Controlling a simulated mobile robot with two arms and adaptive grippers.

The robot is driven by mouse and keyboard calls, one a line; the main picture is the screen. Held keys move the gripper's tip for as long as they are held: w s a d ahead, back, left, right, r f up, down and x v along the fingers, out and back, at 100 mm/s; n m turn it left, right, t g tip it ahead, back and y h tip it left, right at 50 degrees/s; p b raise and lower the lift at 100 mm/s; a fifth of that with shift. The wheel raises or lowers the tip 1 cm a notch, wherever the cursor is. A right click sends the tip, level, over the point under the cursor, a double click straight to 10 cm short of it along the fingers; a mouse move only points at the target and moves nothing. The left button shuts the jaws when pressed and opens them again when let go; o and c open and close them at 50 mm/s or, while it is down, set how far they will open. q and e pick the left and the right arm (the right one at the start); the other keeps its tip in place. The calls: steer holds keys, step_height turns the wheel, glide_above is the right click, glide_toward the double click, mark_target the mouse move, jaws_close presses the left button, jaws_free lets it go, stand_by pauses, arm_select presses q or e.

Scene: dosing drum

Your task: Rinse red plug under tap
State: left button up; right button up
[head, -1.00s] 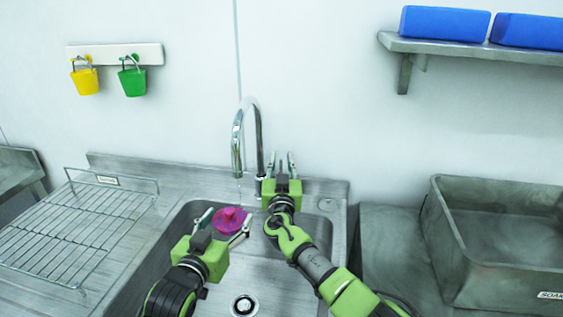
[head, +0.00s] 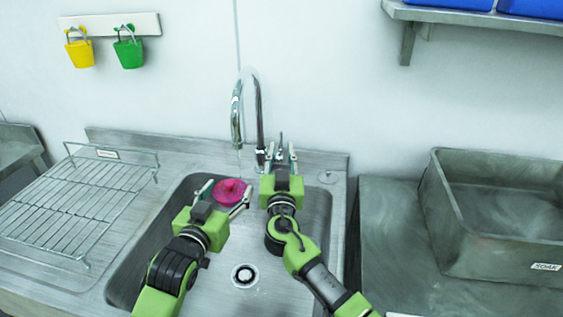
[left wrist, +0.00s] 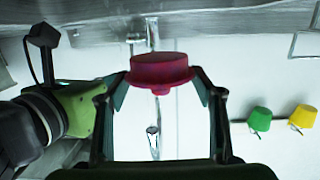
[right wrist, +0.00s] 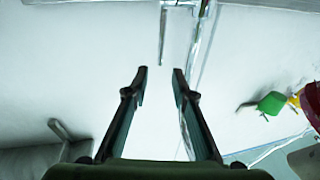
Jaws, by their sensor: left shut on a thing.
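My left gripper (head: 224,190) is shut on the red plug (head: 231,192), a pinkish-red disc with a knob, and holds it above the sink (head: 207,270). The plug also shows between both fingers in the left wrist view (left wrist: 160,68). The chrome tap (head: 237,120) arches over the sink, its spout above the plug. A thin streak, seemingly water, hangs below the spout. My right gripper (head: 281,158) is open in front of the tap's lever (head: 281,147). In the right wrist view its fingers (right wrist: 160,75) are apart with nothing between them.
A wire rack (head: 75,205) lies on the left drainboard. A grey soak tub (head: 500,215) stands on the right. A yellow bucket (head: 80,52) and a green bucket (head: 129,51) hang on the wall. A shelf (head: 480,22) is at upper right. The drain (head: 245,275) is uncovered.

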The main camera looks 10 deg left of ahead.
steer(key=shift+s+d+f, duration=0.1)
steer(key=shift+s+d, duration=0.1)
steer(key=shift+s, duration=0.75)
steer(key=shift+s+d+f, duration=0.1)
steer(key=shift+s+d, duration=0.05)
steer(key=shift+s, duration=0.75)
steer(key=shift+c, duration=0.5)
